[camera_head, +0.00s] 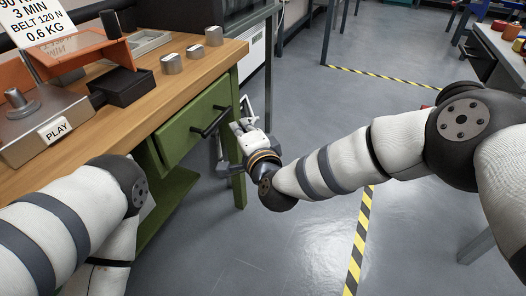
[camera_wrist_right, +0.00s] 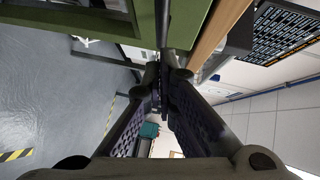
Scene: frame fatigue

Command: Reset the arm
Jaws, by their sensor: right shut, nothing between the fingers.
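My right arm (camera_head: 345,160) reaches in from the right, stretched toward the workbench. Its gripper (camera_head: 243,116) is in front of the bench, just right of the black handle (camera_head: 215,122) on the green drawer (camera_head: 190,124). In the right wrist view the two dark fingers (camera_wrist_right: 164,66) come together at the tips with nothing between them. Whether the fingertips touch the handle cannot be told. My left arm (camera_head: 75,205) is bent at the lower left. Its gripper is outside the view.
The wooden bench top (camera_head: 178,92) holds a metal device with a PLAY label (camera_head: 55,130), a black box (camera_head: 122,87) and several metal cylinders (camera_head: 171,64). Yellow-black tape (camera_head: 359,240) marks the grey floor. Another bench (camera_head: 500,65) stands at the right. The middle floor is clear.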

